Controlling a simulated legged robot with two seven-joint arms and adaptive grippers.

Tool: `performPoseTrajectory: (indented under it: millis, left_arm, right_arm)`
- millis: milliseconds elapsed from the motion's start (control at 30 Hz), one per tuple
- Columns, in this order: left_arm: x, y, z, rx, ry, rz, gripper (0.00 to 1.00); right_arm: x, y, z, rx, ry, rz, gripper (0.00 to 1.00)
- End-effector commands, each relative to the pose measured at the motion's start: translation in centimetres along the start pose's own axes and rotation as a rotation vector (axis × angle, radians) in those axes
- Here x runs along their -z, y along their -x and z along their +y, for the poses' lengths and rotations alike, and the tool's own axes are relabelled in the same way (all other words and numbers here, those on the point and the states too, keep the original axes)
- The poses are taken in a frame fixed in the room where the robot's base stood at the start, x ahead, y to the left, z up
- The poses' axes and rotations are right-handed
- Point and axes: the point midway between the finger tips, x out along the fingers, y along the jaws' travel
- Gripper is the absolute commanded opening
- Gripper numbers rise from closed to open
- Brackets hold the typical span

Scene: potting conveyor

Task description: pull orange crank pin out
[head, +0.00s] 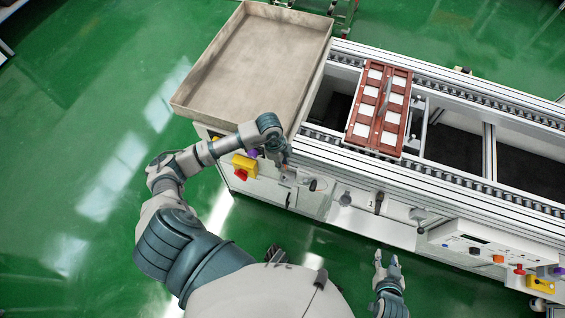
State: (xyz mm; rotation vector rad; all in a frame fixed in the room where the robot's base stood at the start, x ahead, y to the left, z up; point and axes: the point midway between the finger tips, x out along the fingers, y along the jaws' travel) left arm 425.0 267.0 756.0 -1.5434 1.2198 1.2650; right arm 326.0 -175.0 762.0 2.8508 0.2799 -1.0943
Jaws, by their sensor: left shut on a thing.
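My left arm reaches in from the left to the front side of the conveyor. My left gripper (284,163) is at the conveyor's left end, just below the tray's near corner. It is shut on a small part there, which appears to be the orange crank pin; the fingers mostly hide it, and I cannot tell how far in it sits. A small dark handle with an orange tint (316,185) is just right of the gripper. My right gripper (388,260) is open and empty, low in front of the conveyor and apart from it.
A large beige tray (186,104) stands at the conveyor's left end. A brown carrier (379,148) with several white squares sits across the rails. A yellow box with a red button (243,167) is left of my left gripper. A control panel (470,242) is at the right front.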

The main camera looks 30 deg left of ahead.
Motion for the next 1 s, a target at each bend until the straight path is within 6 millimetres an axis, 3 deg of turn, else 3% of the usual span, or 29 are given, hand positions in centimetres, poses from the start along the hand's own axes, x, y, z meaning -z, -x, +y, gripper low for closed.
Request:
performPoseTrajectory:
  millis: [367,1000]
  left_arm:
    - [0.2,0.9,0.0,0.002,0.000,0.001,0.00]
    - [1.1,5.6,-0.1,0.001,-0.001,0.001,0.00]
  right_arm:
    - [0.8,0.6,0.0,-0.001,0.001,0.006,0.40]
    - [5.2,3.9,0.1,-0.005,0.005,0.034,0.40]
